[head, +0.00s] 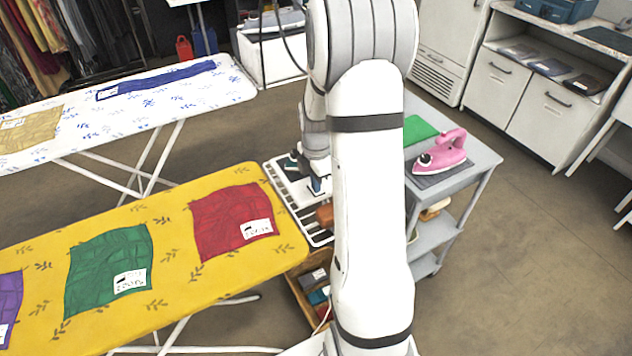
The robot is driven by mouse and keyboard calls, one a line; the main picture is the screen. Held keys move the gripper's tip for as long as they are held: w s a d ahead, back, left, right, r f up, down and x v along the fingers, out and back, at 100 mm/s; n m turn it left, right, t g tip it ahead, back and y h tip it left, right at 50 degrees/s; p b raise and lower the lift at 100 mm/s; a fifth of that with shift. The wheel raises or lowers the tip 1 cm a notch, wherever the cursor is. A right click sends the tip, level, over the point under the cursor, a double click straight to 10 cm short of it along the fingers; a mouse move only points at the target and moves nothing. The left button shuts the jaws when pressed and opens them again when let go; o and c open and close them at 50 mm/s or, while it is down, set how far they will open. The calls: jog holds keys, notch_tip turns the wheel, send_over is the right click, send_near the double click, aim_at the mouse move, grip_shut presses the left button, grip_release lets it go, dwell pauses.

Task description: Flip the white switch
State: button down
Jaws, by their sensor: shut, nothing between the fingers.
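I cannot make out a white switch in the head view; my arm covers the middle of the picture. My gripper (318,187) points down over the white rack (283,187) at the right end of the yellow ironing board. It is small and partly hidden behind my arm, and it looks shut and empty. A dark teal item (290,162) lies on the rack just left of my gripper. Whether my gripper touches anything there cannot be told.
The yellow ironing board (180,215) holds red, green and purple cloths with labels. A white patterned board (200,95) stands behind it. Right of my arm, a grey cart (480,160) carries a pink iron (442,152). The floor at the right is clear.

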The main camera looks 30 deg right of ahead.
jog(key=shift+f, duration=0.1)
jog(key=shift+f+b, duration=0.25)
jog(key=shift+b, duration=0.05)
jog(key=shift+s+r, duration=0.1)
jog(key=shift+s, duration=0.05)
jog(key=shift+w+r+p, duration=0.15)
jog(key=shift+w+p, duration=0.15)
jog(key=shift+w, duration=0.55)
notch_tip(320, 180, up, 14)
jog(key=p, duration=0.2)
jog(key=shift+w, duration=0.15)
